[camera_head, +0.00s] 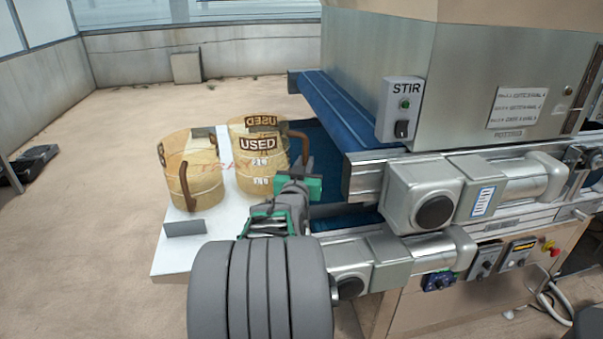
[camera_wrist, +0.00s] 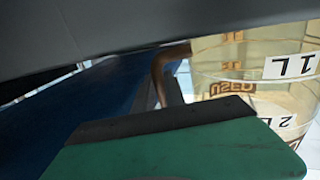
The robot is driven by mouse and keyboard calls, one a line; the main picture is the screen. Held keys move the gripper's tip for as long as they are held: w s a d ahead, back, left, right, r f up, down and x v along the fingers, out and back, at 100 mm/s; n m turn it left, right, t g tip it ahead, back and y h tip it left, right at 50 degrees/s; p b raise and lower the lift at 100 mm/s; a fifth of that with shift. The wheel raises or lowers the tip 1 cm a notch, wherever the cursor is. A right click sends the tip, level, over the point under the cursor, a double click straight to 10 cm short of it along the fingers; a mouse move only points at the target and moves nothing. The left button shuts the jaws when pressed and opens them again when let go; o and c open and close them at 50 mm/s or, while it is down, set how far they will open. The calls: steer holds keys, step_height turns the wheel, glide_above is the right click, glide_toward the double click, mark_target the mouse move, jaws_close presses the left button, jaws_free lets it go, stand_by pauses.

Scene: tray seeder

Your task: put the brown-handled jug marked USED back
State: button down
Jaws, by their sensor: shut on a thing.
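The jug marked USED (camera_head: 256,170) is translucent yellowish, with a brown label and white volume marks. It is at the right part of the white shelf (camera_head: 215,229); I cannot tell whether its base touches the shelf. Its brown handle (camera_head: 304,146) points right, towards the belt. My gripper (camera_head: 296,178) is shut on this handle, and the fingers partly hide it. In the wrist view the jug (camera_wrist: 250,70) fills the right side, and its handle (camera_wrist: 160,75) shows behind the green finger. A second brown-handled jug (camera_head: 205,180) stands to the left on the shelf, its front label not readable.
A blue conveyor belt (camera_head: 335,112) runs right of the jugs under a steel machine with a STIR switch box (camera_head: 402,108). Grey motors (camera_head: 432,205) stick out right of my arm. Small grey upright plates (camera_head: 185,228) stand on the shelf. Open floor lies left.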

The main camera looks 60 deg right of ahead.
steer(key=shift+f, duration=0.5)
steer(key=shift+f+b, duration=0.4)
steer(key=shift+b, duration=0.05)
steer(key=shift+f, duration=0.1)
steer(key=shift+a+f+b, duration=0.1)
steer(key=shift+f+b, duration=0.15)
steer(key=shift+b, duration=0.1)
steer(key=c, duration=1.4)
jaws_free()
steer(key=shift+s+f, duration=0.1)
steer(key=shift+f, duration=0.35)
steer(key=shift+r+p, duration=0.65)
steer(key=shift+p, duration=0.15)
steer(key=v, duration=0.8)
steer(key=r+v, duration=0.1)
steer(key=v, duration=0.2)
steer(key=shift+s+a, duration=0.1)
steer(key=shift+a, duration=0.3)
